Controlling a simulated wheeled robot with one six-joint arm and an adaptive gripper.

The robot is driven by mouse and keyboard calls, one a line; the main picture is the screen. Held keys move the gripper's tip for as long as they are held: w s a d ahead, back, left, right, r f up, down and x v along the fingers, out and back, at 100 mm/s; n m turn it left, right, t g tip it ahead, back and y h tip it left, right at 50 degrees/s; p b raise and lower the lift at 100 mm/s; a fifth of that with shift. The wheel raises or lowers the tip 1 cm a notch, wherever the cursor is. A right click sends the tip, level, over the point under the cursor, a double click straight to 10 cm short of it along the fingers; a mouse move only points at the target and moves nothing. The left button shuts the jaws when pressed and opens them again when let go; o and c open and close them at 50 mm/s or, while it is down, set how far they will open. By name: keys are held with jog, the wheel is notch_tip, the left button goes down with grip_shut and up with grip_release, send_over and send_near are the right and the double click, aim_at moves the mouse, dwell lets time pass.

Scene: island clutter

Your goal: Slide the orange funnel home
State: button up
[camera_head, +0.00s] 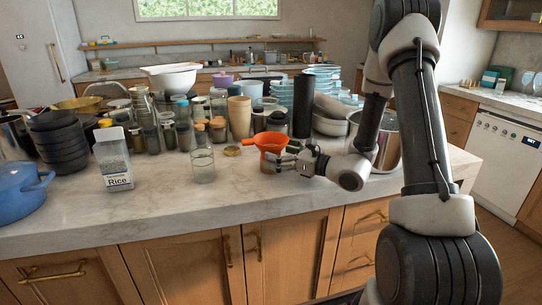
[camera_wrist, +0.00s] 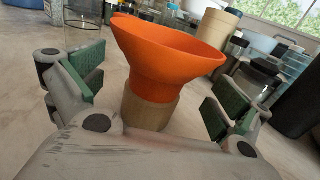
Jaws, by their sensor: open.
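The orange funnel (camera_head: 270,143) is near the front edge of the island counter, among glass jars. In the wrist view the funnel (camera_wrist: 165,55) sits wide end up, its lower part on or in a tan cylindrical piece (camera_wrist: 148,111); I cannot tell which. My gripper (camera_head: 284,159) is at the funnel's right side in the head view. In the wrist view my gripper (camera_wrist: 160,98) is open, with one green-padded finger on each side of the funnel and visible gaps to both. The funnel's narrow end is hidden.
A clear glass (camera_head: 203,165) and a rice container (camera_head: 113,160) stand left of the funnel. Crowded jars, black bowls (camera_head: 68,140) and a tall black cylinder (camera_head: 303,105) fill the back. A metal pot (camera_head: 385,140) stands right, behind my arm. The front counter strip (camera_head: 170,205) is clear.

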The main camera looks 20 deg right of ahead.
jog(key=shift+x, duration=1.5)
jog(key=c, duration=1)
jog(key=shift+r, duration=0.15)
